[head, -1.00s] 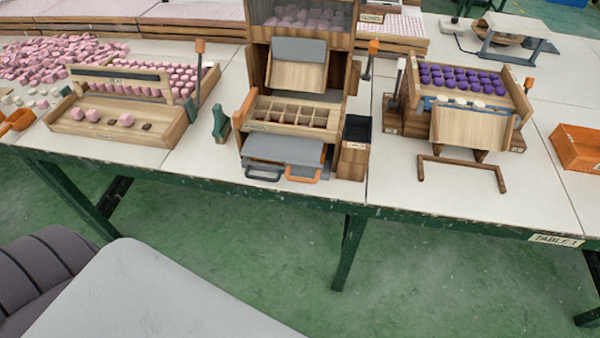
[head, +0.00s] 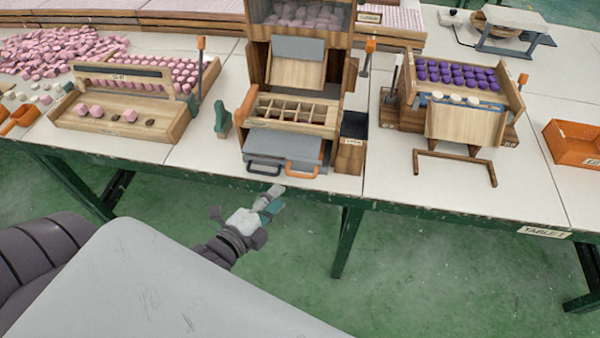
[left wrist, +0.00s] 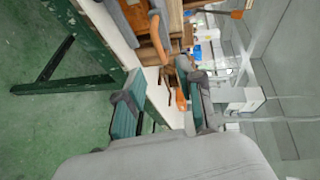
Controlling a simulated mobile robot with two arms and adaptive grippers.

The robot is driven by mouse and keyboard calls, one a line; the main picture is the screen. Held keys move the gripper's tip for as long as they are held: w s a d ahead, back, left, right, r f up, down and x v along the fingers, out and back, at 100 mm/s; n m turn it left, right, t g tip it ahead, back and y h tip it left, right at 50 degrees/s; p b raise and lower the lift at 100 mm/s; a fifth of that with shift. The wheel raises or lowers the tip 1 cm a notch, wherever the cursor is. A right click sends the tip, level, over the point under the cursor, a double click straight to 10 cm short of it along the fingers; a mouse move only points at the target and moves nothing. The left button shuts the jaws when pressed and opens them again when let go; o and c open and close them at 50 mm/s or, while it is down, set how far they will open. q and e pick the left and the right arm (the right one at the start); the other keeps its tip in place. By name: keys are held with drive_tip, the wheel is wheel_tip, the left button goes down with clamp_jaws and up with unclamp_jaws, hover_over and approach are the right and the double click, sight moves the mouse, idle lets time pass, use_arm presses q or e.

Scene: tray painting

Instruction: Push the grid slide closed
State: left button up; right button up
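The wooden station in the middle of the table holds a grid (head: 292,112) of open compartments. Below it, grey slide plates (head: 283,147) stick out at the front, with a black handle (head: 264,169) and an orange handle (head: 302,170). I cannot tell which plate is the grid slide. My left gripper (head: 273,203) is in front of the table edge, below the handles and apart from them. The left wrist view shows its two teal-padded fingers (left wrist: 160,104) spread with nothing between them. My right gripper is in neither view.
A green table edge (head: 190,176) runs between my left gripper and the station. A small dark green stand (head: 221,120) is left of the station and an open dark box (head: 353,128) right of it. A wooden U-shaped bar (head: 456,166) lies farther right.

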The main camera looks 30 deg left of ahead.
sight(300, 174)
use_arm(q)
drive_tip(key=p+x, duration=0.1)
drive_tip(key=x, duration=0.9)
drive_tip(key=shift+w, duration=0.2)
clamp_jaws()
